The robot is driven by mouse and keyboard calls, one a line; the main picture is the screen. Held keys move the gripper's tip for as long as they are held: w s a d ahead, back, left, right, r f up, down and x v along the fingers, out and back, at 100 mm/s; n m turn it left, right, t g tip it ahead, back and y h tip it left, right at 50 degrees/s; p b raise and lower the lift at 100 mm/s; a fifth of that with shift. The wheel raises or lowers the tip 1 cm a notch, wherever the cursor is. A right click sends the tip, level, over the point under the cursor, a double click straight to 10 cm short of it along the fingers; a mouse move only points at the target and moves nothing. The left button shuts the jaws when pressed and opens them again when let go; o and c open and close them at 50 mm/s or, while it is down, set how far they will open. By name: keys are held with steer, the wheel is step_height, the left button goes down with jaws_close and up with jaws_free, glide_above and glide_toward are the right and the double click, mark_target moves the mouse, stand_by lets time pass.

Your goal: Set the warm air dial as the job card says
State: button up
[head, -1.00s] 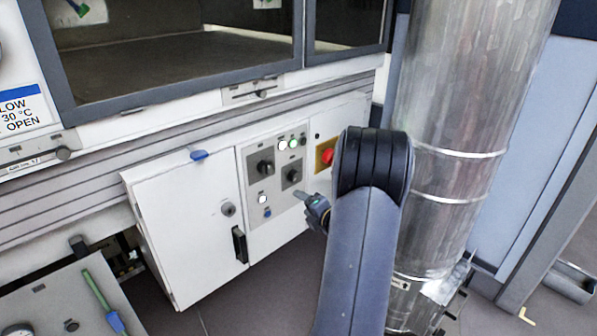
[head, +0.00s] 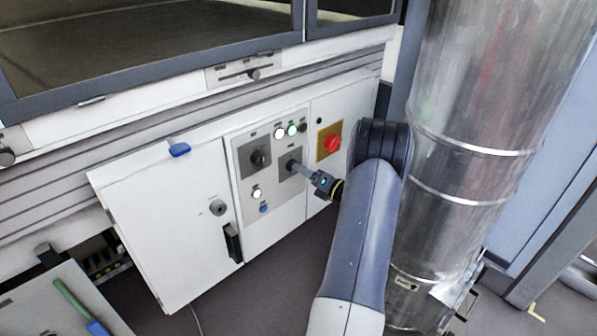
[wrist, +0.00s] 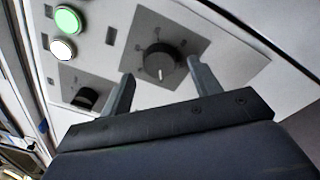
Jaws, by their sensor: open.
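Two black dials sit on the white control panel: a left dial (head: 258,159) and a right dial (head: 290,166). Their labels are too small to read, so I cannot tell which is the warm air dial. My gripper (head: 303,172) is at the right dial in the head view. In the wrist view, the open fingers (wrist: 160,72) stand either side of this dial (wrist: 161,61), apparently not touching it. Its white pointer mark points toward the bottom of the picture. The other dial (wrist: 86,97) is beyond the left finger. I see no job card.
A green lamp (head: 292,129) and a white lamp (head: 279,133) sit above the dials. A red button (head: 332,143) on a yellow plate is just right of my gripper. A metal duct (head: 470,130) stands right of my arm. A cabinet door (head: 170,220) is at left.

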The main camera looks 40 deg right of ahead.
steer(key=shift+w+a, duration=0.2)
steer(key=shift+w, duration=0.35)
steer(key=shift+w+a, duration=0.15)
steer(key=shift+w, duration=0.35)
steer(key=shift+c, duration=0.6)
steer(key=c, duration=0.9)
